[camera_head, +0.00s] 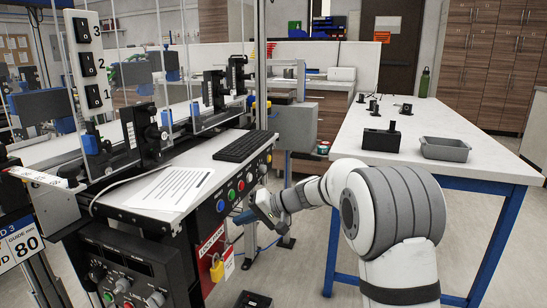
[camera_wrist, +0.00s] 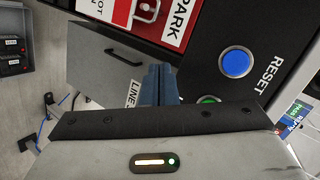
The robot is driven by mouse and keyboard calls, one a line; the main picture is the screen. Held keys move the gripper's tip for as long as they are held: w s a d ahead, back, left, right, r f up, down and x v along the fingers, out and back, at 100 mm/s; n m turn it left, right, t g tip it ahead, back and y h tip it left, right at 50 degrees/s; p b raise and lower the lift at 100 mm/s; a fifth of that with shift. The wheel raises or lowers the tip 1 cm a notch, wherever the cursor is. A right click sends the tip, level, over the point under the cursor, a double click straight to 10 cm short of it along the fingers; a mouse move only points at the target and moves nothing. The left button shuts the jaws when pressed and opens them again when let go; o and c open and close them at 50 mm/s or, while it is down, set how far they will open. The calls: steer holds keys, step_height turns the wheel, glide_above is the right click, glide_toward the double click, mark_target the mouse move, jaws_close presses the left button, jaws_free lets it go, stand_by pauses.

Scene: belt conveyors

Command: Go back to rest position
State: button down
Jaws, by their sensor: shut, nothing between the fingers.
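My white arm reaches in from the lower right of the head view, bent toward the front of the control panel (camera_head: 225,190). My gripper (camera_head: 240,217) is close to the panel face, just right of the blue button (camera_head: 220,205). In the wrist view its blue-grey fingers (camera_wrist: 160,84) are together and hold nothing. There the blue RESET button (camera_wrist: 236,62) is right of the fingers, and a green button (camera_wrist: 208,99) is partly hidden behind my gripper. I cannot tell whether the fingers touch the panel.
A lockout sign with a yellow padlock (camera_head: 217,270) hangs below the buttons. A keyboard (camera_head: 245,146) and a paper (camera_head: 182,187) lie on the console. A white table (camera_head: 400,165) at right bears a grey tray (camera_head: 445,149) and black parts. Floor shows between console and table.

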steer(key=s+d+r+h+p, duration=0.4)
steer(key=s+d+r+p, duration=0.3)
steer(key=s, duration=0.4)
steer(key=s+d+r+m+h+p, duration=0.1)
steer(key=s+d+r+h+p, duration=0.3)
steer(key=s+d+r+p, duration=0.4)
steer(key=s+d+r+h+p, duration=0.4)
steer(key=s+d+r+p, duration=0.4)
steer(key=s, duration=0.6)
steer(key=shift+s+d+r+p, duration=0.25)
steer(key=shift+r+p, duration=0.25)
steer(key=shift+p, duration=0.75)
